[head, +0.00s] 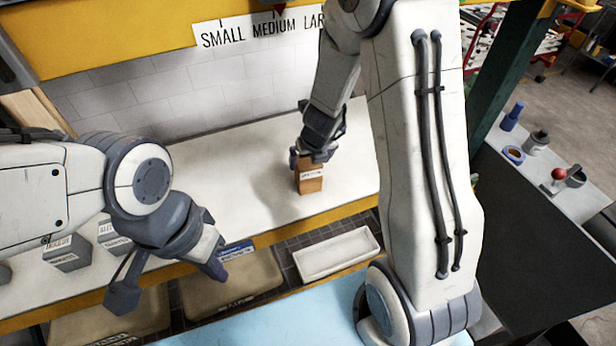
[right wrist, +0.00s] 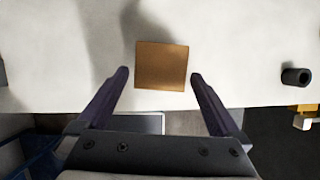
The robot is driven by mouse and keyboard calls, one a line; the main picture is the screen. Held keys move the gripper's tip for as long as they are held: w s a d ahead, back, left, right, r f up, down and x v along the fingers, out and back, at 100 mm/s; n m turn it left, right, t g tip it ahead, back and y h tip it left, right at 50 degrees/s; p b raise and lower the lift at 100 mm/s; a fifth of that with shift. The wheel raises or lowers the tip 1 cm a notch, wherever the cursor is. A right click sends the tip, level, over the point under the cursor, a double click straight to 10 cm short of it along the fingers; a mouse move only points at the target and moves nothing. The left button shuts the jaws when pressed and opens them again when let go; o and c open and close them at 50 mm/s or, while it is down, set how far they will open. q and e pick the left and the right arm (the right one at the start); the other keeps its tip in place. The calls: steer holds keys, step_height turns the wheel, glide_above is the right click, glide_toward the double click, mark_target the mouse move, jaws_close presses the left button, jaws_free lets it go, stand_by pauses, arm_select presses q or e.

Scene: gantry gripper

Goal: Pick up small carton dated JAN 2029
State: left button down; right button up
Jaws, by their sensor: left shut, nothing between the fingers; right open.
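A small brown carton (head: 310,181) stands on the white table, with a white label on its front whose text is too small to read. In the right wrist view I see the brown top of the carton (right wrist: 162,66) between and slightly ahead of the fingers. My right gripper (head: 312,160) is open at the carton's top, pointing down, and partly covers it in the head view. Its two fingers (right wrist: 159,76) are apart with nothing held. My left gripper (head: 215,268) is shut and empty over the table's front edge at left.
Grey labelled boxes (head: 66,252) stand at the table's left. Bins, including a white tray (head: 337,254), sit below the front edge. A sign (head: 262,32) reading SMALL, MEDIUM hangs behind. A dark cylinder (right wrist: 297,77) is at right in the wrist view.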

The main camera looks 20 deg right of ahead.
steer(key=b+x, duration=0.3)
steer(key=x, duration=0.4)
steer(key=shift+w, duration=0.2)
steer(key=shift+r, duration=0.1)
steer(key=c, duration=1.5)
steer(key=shift+r, duration=0.15)
